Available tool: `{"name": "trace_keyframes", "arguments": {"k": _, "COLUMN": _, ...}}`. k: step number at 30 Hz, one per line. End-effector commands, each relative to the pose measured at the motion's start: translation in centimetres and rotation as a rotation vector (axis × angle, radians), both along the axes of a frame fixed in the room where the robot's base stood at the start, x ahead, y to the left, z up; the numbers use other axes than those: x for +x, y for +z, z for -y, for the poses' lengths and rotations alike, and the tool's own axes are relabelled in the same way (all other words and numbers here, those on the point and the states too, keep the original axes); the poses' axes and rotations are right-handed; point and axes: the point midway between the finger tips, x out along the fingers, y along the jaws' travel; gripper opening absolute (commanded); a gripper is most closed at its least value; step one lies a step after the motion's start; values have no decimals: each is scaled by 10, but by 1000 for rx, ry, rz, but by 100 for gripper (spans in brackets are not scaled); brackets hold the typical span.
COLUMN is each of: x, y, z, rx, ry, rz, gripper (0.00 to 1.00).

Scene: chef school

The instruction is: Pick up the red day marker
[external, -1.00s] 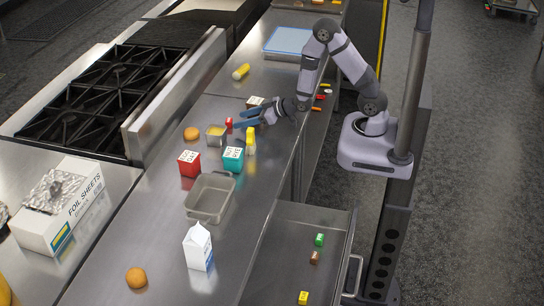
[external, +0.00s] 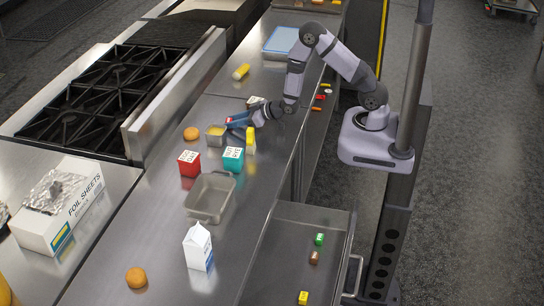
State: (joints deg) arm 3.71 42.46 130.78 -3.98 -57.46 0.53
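The red day marker (external: 228,119) is a small red block on the steel counter, just behind the small metal pan.
A small metal pan (external: 215,134), a yellow block (external: 251,139), a teal box (external: 233,159) and a red box (external: 189,163) stand close by. A bun (external: 191,133) lies left. A dark box (external: 255,102) is behind my gripper. An open drawer (external: 285,270) is at front right.

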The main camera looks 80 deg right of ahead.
Motion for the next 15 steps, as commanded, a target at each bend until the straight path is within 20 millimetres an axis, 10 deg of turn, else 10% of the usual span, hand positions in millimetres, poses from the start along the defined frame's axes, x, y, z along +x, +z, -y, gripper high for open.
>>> {"name": "trace_keyframes", "arguments": {"k": 15, "x": 0, "y": 2, "z": 0, "rx": 0, "ry": 0, "rz": 1, "gripper": 6}}
